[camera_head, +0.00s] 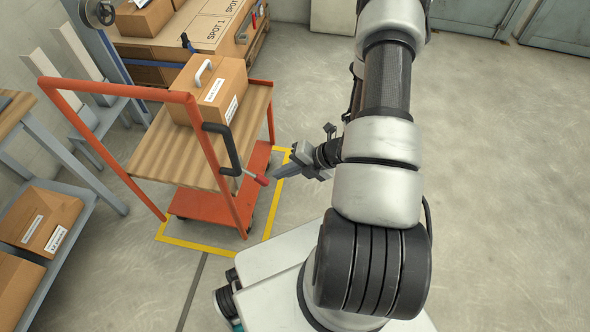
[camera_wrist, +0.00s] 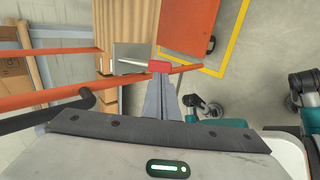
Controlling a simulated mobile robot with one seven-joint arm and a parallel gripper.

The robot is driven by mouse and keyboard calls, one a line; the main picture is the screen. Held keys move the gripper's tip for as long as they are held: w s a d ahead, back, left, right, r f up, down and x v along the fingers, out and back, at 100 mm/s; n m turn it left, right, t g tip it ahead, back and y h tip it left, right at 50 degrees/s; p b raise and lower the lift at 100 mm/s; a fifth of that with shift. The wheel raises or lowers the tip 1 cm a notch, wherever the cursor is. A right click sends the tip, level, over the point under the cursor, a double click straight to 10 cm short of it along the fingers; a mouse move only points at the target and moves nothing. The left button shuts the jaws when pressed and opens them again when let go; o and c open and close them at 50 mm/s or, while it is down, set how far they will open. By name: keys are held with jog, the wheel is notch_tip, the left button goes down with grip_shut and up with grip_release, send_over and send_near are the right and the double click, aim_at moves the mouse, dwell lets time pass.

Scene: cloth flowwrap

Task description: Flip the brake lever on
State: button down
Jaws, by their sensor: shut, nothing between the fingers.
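The brake lever is a thin metal rod with a red grip (camera_head: 261,180). It sticks out from the right upright of the orange cart (camera_head: 224,185), low beside the black curved handle (camera_head: 231,150). In the wrist view the red grip (camera_wrist: 159,66) is at the fingertips, with its pale rod pointing left. My gripper (camera_head: 276,174) is shut and empty, just right of the red grip. In the wrist view my gripper's fingertips (camera_wrist: 162,77) meet or nearly meet the grip's lower edge; I cannot tell whether they touch.
A cardboard box (camera_head: 208,90) with a grey handle sits on the cart's wooden top. Yellow floor tape (camera_head: 200,246) surrounds the cart. A grey shelf (camera_head: 84,205) with boxes stands at the left. Open floor (camera_head: 500,160) lies to the right.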

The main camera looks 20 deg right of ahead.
aim_at(264, 180)
jog(key=shift+b+x, duration=0.55)
jog(key=shift+x, duration=1.75)
